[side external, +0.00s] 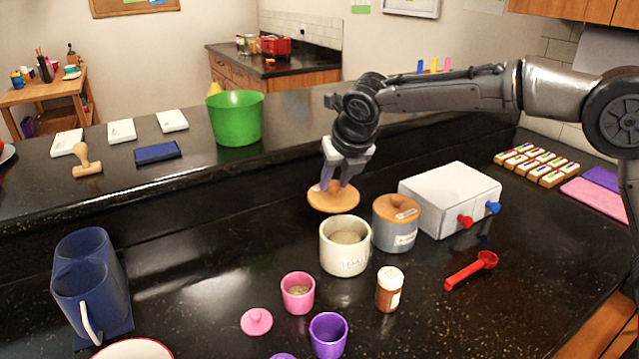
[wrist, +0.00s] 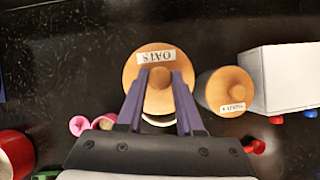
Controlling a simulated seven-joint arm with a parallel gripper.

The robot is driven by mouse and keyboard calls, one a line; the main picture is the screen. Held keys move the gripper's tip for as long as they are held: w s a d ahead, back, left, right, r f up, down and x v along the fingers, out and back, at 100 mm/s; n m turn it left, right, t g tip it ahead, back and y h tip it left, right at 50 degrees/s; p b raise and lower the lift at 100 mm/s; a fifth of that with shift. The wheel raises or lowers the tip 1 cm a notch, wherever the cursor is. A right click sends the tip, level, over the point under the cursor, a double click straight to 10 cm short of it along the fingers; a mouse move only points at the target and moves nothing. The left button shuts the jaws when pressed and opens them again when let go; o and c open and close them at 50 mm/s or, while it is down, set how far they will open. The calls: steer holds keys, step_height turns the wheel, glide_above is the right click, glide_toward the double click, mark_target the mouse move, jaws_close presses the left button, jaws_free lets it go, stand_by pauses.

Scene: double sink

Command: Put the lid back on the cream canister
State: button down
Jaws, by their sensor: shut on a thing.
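The cream canister (side external: 345,252) stands open on the dark counter, with pale contents showing inside. My gripper (side external: 334,186) is shut on the knob of a round wooden lid (side external: 333,200). It holds the lid above and slightly behind the canister, apart from its rim. In the wrist view my gripper (wrist: 160,84) grips the lid (wrist: 146,84), which bears a label reading OATS. There the lid hides most of the canister, and only a sliver of its cream rim (wrist: 158,121) shows below it.
A grey canister (side external: 397,227) with its wooden lid on stands close right of the cream one. A white box (side external: 450,199) with red and blue taps is behind it. A pink cup (side external: 298,293), purple cup (side external: 328,335), spice jar (side external: 390,289) and red scoop (side external: 470,270) lie nearer the front.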

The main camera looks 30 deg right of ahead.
mark_target(349, 209)
steer(key=s, duration=0.1)
steer(key=s+r, duration=0.1)
steer(key=s, duration=0.1)
steer(key=shift+d, duration=0.2)
steer(key=shift+s+d, duration=0.1)
steer(key=shift+s, duration=0.4)
steer(key=shift+f, duration=3.05)
steer(key=shift+f, duration=0.2)
steer(key=shift+c, duration=2.3)
jaws_free()
steer(key=shift+o, duration=0.2)
steer(key=o, duration=0.4)
